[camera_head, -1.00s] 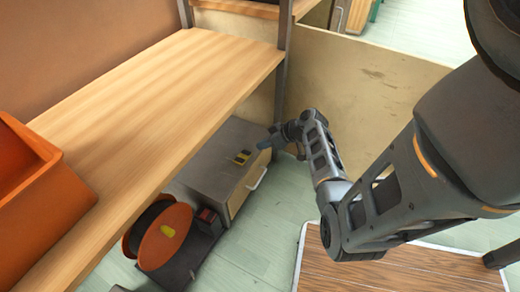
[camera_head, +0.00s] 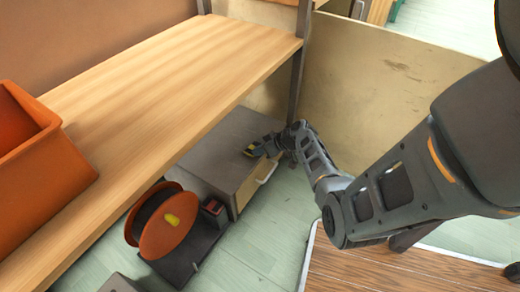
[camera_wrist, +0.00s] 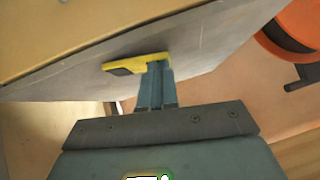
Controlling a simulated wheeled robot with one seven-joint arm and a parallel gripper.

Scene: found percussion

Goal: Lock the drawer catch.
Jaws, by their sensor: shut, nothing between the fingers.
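The drawer unit (camera_head: 215,155) is a low grey box under the wooden bench, with a light wooden front and a pale handle (camera_head: 265,173). The drawer looks closed. The yellow-and-black catch (camera_head: 249,151) sits on top near the front edge. In the wrist view the catch (camera_wrist: 135,64) is a yellow bar with a black end at its left, lying on the grey top. My gripper (camera_head: 260,149) is shut and empty, with its fingertips at the catch. In the wrist view the fingers (camera_wrist: 154,66) overlap its middle; I cannot tell whether they touch it.
The wooden bench top (camera_head: 180,75) overhangs the unit's back. An orange cable reel (camera_head: 165,225) stands on a dark base to the left of the unit. A plywood panel (camera_head: 385,95) is behind my arm. An orange bin (camera_head: 40,150) sits on the bench.

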